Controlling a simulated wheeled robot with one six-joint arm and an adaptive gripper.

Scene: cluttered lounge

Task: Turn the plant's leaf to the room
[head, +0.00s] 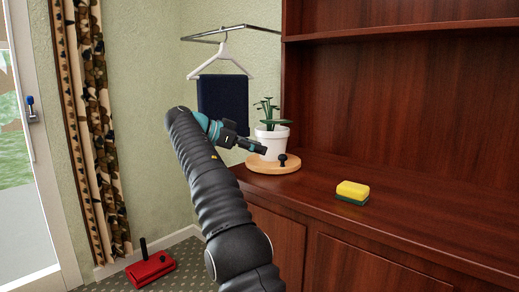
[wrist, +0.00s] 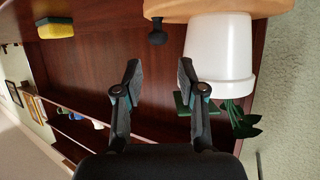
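The plant (head: 268,108) has green leaves and stands in a white pot (head: 271,143) on a round wooden turntable (head: 258,165) at the cabinet counter's left end. One broad leaf (head: 276,122) sticks out toward the front right of the pot. A black knob (head: 283,159) rises from the turntable's front right edge. My gripper (head: 265,148) is in front of the pot, left of the knob in the head view. In the upside-down wrist view, my gripper (wrist: 159,70) has its fingers apart and empty. The knob (wrist: 157,36) appears beyond the gap, apparently untouched, and the pot (wrist: 218,52) is to the right.
A yellow and green sponge (head: 352,192) lies on the wooden counter (head: 420,215), right of the turntable. A dark towel (head: 223,106) and a white hanger (head: 222,57) hang behind my arm. A red object (head: 150,269) is on the floor. The counter between turntable and sponge is clear.

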